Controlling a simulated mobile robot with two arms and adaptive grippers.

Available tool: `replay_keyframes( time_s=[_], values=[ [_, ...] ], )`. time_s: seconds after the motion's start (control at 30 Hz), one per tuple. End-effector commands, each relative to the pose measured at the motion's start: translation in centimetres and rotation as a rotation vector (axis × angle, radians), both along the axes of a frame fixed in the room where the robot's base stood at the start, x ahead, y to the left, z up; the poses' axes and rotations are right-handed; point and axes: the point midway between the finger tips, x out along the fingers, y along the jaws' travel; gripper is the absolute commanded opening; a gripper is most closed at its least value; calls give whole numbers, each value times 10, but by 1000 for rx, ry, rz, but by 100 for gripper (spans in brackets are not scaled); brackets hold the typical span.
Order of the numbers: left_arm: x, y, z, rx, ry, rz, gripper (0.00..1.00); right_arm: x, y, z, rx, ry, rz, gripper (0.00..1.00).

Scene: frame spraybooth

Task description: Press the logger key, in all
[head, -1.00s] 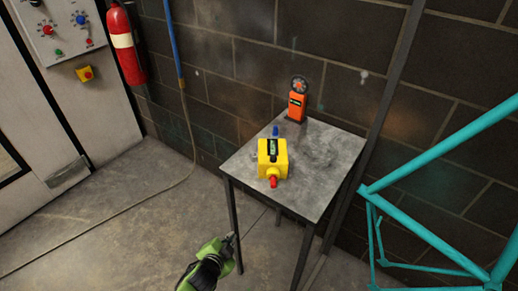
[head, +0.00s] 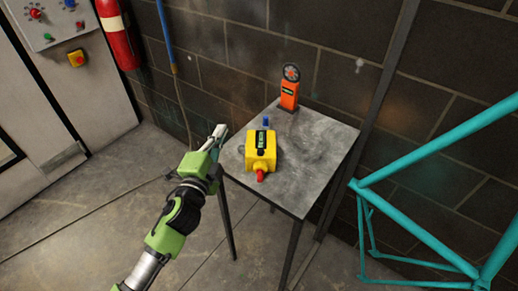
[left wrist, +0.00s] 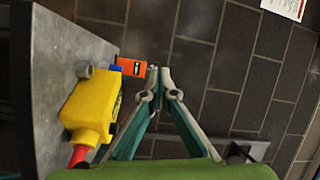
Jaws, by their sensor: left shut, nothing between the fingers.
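A yellow box (head: 268,161) with a dark strip with green on its face sits on the small grey table (head: 315,165). A blue part (head: 265,121) shows at its far end and a red part (head: 260,176) at its near end. It also shows in the left wrist view (left wrist: 92,103). An orange device (head: 289,95) with a round dark dial stands behind it. I cannot tell which part is the logger key. My left gripper (head: 220,130) is shut and empty, left of the box and apart from it, by the table's left edge. My right gripper is out of view.
A teal frame (head: 420,230) stands to the right of the table. A red fire extinguisher (head: 120,40) and a blue pipe (head: 166,38) are at the back left, near a control panel (head: 60,20). The block wall is close behind the table.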

Motion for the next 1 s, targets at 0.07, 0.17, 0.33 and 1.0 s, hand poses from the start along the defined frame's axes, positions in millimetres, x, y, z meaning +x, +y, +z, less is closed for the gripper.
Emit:
replay_keyframes(
  time_s=[0.07,0.17,0.33,1.0],
  values=[
    [6,-19,34,87,-110,-63,0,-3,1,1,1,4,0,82],
    [6,-48,74,224,-265,-152,0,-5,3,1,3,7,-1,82],
    [-9,-107,134,514,-564,-323,0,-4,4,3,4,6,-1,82],
    [-29,-128,82,2217,-1402,-1154,0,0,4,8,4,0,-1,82]
  ],
)
